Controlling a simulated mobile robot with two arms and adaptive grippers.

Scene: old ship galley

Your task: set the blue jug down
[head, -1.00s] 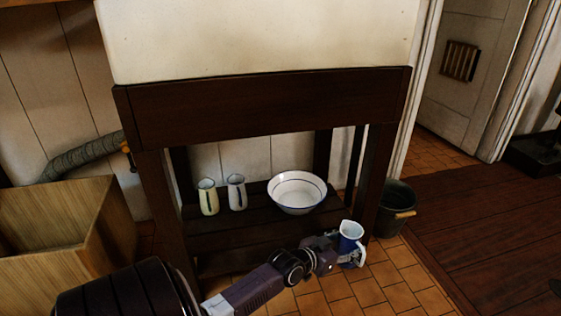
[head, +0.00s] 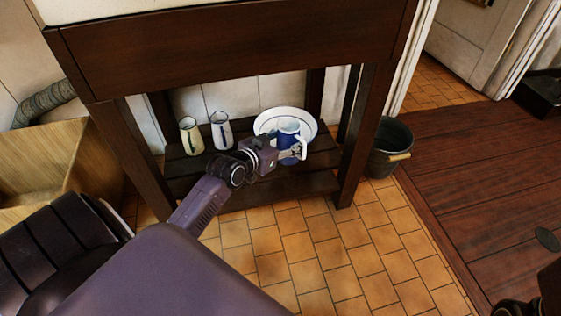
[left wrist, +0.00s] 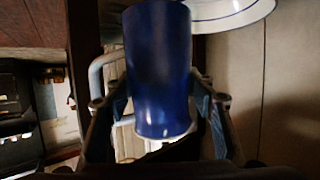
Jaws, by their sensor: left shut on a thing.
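The blue jug (head: 288,138) is upright in the head view, with its pale handle on the right. My left gripper (head: 288,153) is shut on it, in front of the white bowl on the low shelf. In the left wrist view the blue jug (left wrist: 160,70) stands between the two fingers of my left gripper (left wrist: 160,108), which touch its sides. The white bowl (head: 308,119) is partly hidden behind the jug. I cannot tell whether the jug's base touches the shelf (head: 238,202). My right gripper is not in view.
A dark bucket (head: 390,147) stands on the floor at right.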

